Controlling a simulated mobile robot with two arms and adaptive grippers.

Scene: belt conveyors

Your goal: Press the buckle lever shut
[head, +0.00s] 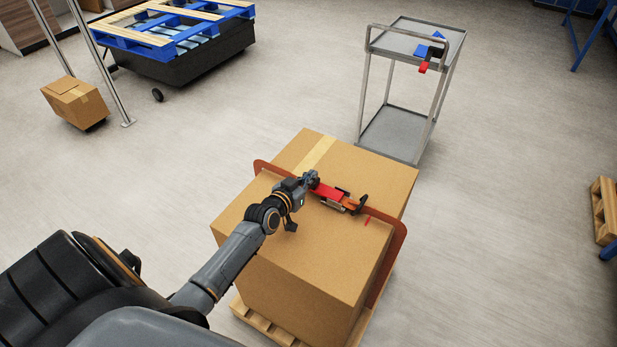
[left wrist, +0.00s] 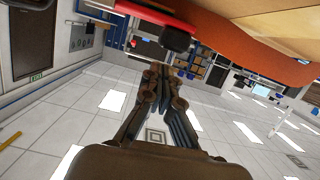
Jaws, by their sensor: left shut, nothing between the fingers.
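A large cardboard box (head: 335,262) carries a rust-orange strap (head: 390,222) across its top and down its side. The buckle (head: 340,201) sits on the strap on top of the box, with a red lever (head: 327,192) and dark and orange parts. My left gripper (head: 312,179) is shut and empty, at the left end of the red lever. In the left wrist view, its closed fingers (left wrist: 163,82) are just below the lever's dark end (left wrist: 176,38), with the strap (left wrist: 235,30) behind. I cannot tell whether they touch. My right gripper is not in view.
The box stands on a wooden pallet (head: 262,322). A grey cart (head: 398,42) with a blue and red tool (head: 430,50) stands behind it. A black wheeled platform (head: 190,68) with blue pallets and a small carton (head: 75,103) are at the back left. The floor between is clear.

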